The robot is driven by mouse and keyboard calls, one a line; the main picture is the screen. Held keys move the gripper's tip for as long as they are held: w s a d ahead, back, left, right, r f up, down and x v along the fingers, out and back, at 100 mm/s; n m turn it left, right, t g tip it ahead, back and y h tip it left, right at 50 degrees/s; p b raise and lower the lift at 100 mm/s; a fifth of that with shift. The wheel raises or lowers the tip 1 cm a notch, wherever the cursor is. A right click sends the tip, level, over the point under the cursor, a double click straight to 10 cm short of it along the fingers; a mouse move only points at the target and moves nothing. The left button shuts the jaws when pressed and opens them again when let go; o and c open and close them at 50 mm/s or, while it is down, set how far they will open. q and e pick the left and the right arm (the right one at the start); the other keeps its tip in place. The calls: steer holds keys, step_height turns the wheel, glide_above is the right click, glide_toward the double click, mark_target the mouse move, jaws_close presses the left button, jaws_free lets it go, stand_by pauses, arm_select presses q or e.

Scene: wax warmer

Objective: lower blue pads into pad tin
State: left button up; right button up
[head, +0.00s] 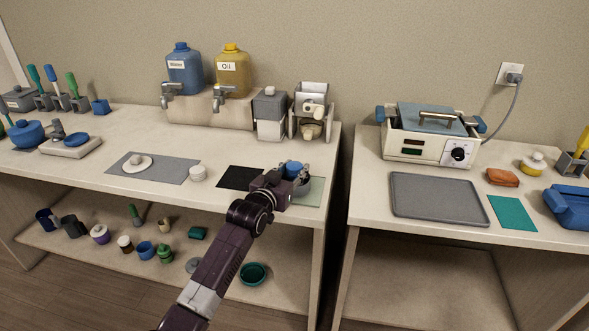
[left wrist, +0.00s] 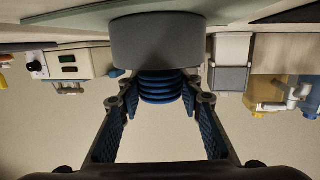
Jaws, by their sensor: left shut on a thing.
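A stack of round blue pads (head: 293,168) is held in my left gripper (head: 291,174) near the front right of the left table. In the left wrist view, which appears upside down, the ribbed blue pads (left wrist: 160,87) sit between the two fingers of the left gripper (left wrist: 160,95). The round grey pad tin (left wrist: 158,42) stands at the pads and hides their lower end. I cannot tell how far the pads are inside it. In the head view the gripper covers most of the tin. My right gripper is not in view.
The tin stands around a pale green mat (head: 312,193), with a black mat (head: 238,178) to its left. A dispenser (head: 312,112) stands behind. A gap separates the right table (head: 366,170).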

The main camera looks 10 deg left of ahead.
arm_select(q)
steer(key=shift+f+b, duration=0.35)
steer(key=shift+f, duration=0.25)
stand_by(0.4)
steer(key=o, duration=1)
